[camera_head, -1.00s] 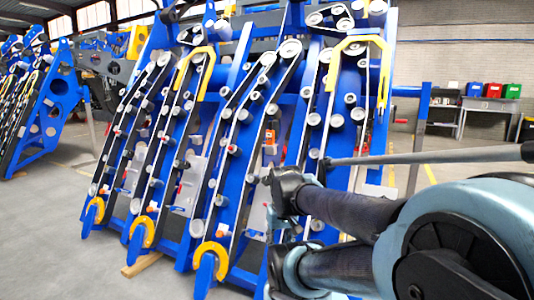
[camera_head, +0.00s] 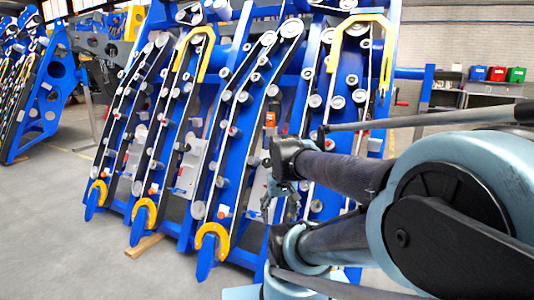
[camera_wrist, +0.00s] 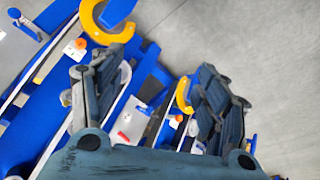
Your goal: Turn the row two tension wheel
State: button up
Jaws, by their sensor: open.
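The blue harvester chassis (camera_head: 232,150) stands tilted, with several sloping rows of belts and round grey wheels. The second row from the left (camera_head: 165,140) ends below in a yellow curved guard (camera_head: 143,214). I cannot tell which of its wheels is the tension wheel. My gripper (camera_wrist: 158,62) is open and empty, its two dark fingers spread apart in the wrist view. Between and beyond the fingers lie blue frame bars and a yellow guard (camera_wrist: 184,95). In the head view, my arm covers the lower right of the chassis, and the fingers are hard to make out.
Small parts with red tips (camera_wrist: 75,47) stand among the rows in the wrist view. A wooden block (camera_head: 145,245) lies under the chassis. Another blue frame (camera_head: 45,105) stands at the left. Bins (camera_head: 497,74) sit on a bench at the back right. Grey floor at the front left is clear.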

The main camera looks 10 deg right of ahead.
jog(key=w+d+r+m, duration=0.1)
jog(key=w+r, duration=0.3)
jog(key=w, duration=0.4)
jog(key=w+r+m+t, duration=0.15)
jog(key=w+r, duration=0.25)
jog(key=w, duration=0.4)
jog(key=w+d+r+m, duration=0.1)
jog(key=w+r+m, duration=0.15)
jog(key=w, duration=0.55)
jog(key=m+t+h, duration=0.1)
jog(key=m, duration=0.3)
send_over(267, 161)
jog(key=s+a, duration=0.2)
jog(key=s, duration=0.5)
jog(key=f, duration=0.2)
jog(key=x, duration=1.6)
jog(key=shift+w+d, duration=0.2)
jog(key=shift+w, duration=0.15)
jog(key=c, duration=1.1)
